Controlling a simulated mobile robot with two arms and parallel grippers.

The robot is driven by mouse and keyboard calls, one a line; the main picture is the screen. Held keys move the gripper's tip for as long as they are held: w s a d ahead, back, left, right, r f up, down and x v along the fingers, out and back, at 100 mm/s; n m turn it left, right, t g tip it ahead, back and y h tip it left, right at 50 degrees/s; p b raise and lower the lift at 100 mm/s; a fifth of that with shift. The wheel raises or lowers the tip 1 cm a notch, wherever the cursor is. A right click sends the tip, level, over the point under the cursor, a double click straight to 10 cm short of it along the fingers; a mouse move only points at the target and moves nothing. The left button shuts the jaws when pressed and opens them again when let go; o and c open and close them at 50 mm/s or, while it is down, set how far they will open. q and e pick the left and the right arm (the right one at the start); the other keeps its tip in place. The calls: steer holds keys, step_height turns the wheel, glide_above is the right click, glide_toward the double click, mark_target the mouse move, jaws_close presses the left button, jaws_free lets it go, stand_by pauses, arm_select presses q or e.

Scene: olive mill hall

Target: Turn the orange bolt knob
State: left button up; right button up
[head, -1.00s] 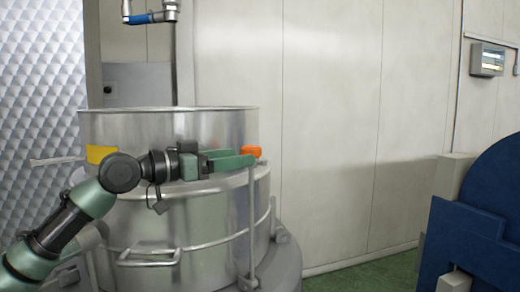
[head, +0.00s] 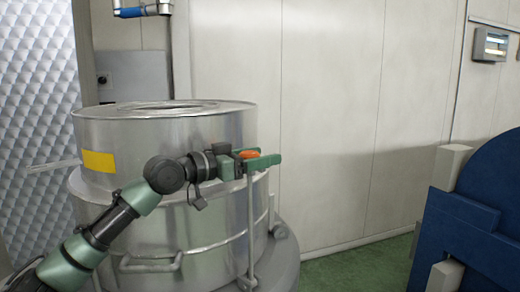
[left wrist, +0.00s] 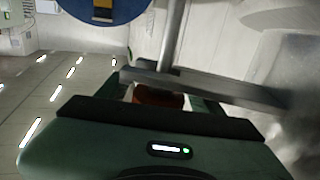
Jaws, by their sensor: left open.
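The orange bolt knob (head: 249,154) is at the right side of the steel vessel (head: 150,133), at the top of an upright metal rod (head: 250,220). My left gripper (head: 265,157) is open at the knob, with its green fingers on either side of it. The near finger covers the knob's lower part in the head view. In the left wrist view the knob (left wrist: 158,98) shows dark orange between the fingers, partly hidden by the gripper body and a grey metal bar (left wrist: 200,87). I cannot tell whether the fingers touch it. My right gripper is not in view.
The vessel has a yellow label (head: 98,161) and a curved rail with a handle (head: 150,264). A blue machine (head: 475,225) stands at the right. Pale wall panels (head: 330,110) are behind, with green floor between vessel and machine.

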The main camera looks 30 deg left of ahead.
arm_select(q)
steer(key=shift+s, duration=0.1)
steer(key=shift+c, duration=0.9)
steer(key=c, duration=1.2)
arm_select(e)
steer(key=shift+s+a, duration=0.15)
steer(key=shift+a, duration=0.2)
